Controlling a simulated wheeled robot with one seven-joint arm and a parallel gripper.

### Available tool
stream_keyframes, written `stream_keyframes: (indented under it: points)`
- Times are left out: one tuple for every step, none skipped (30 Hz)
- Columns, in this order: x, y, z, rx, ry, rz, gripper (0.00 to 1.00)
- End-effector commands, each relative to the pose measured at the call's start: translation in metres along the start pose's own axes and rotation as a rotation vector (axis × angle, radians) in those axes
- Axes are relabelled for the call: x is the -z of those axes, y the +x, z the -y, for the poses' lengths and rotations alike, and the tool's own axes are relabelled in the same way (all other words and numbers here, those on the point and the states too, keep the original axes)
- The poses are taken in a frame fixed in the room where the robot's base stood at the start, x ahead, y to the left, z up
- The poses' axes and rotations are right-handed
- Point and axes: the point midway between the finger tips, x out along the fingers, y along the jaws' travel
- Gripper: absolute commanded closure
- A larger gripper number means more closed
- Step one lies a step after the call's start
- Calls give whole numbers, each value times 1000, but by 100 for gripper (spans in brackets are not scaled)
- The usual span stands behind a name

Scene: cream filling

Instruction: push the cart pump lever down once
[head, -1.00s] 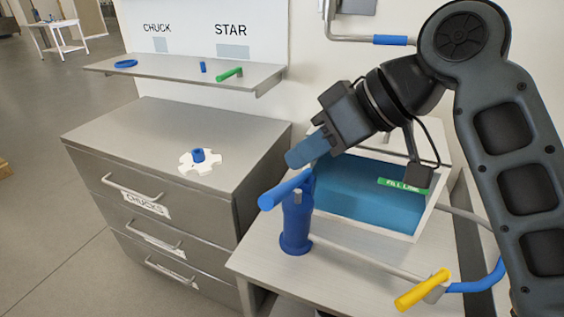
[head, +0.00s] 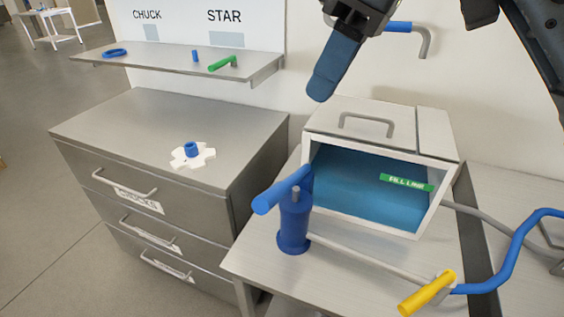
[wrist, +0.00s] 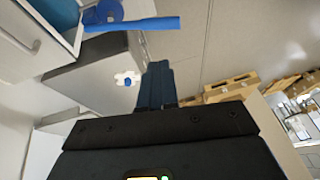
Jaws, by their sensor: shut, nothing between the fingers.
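The blue pump lever (head: 281,190) is a thick bar on top of the upright blue pump (head: 294,228) on the cart. In the head view it slants toward the lower left. Its bar also shows near the top of the wrist view (wrist: 135,25). My gripper (head: 319,93) is shut and empty, above the lever and apart from it, in front of the wall. In the wrist view its closed blue fingers (wrist: 157,70) point up the picture, with the lever beyond them. The cart top (head: 340,285) carries a tank with blue contents and a green fill-line label (head: 407,182).
A grey drawer cabinet (head: 85,133) stands left of the cart, with a white star-shaped piece (head: 208,154) on it. A wall shelf (head: 150,60) holds small blue and green parts. A yellow-handled valve (head: 427,293) sits on the pipe at the cart's front right.

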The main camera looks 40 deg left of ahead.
Motion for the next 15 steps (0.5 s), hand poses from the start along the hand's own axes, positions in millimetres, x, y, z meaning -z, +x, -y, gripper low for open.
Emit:
stream_keyframes:
  points:
    - [0, 2, 0, 1, 0, -1, 100]
    - [0, 3, 0, 1, 0, -1, 100]
    - [0, 6, 0, 2, -1, -1, 100]
    - [0, 9, 0, 2, -1, -1, 100]
    - [0, 12, 0, 3, 0, -1, 100]
    - [0, 18, 0, 4, 0, -1, 100]
    - [0, 23, 1, 4, 0, -2, 100]
    - [0, 28, 1, 5, -1, -2, 100]
    - [0, 36, 1, 5, -1, -2, 100]
    - [0, 41, 1, 5, -1, -2, 100]
    - [0, 48, 1, 5, -1, -2, 100]
    - [0, 56, 1, 5, -1, -2, 100]
    - [1, 62, 1, 5, -1, -2, 100]
    - [1, 68, 1, 5, -1, -2, 100]
    - [0, 76, 1, 5, 0, -2, 100]
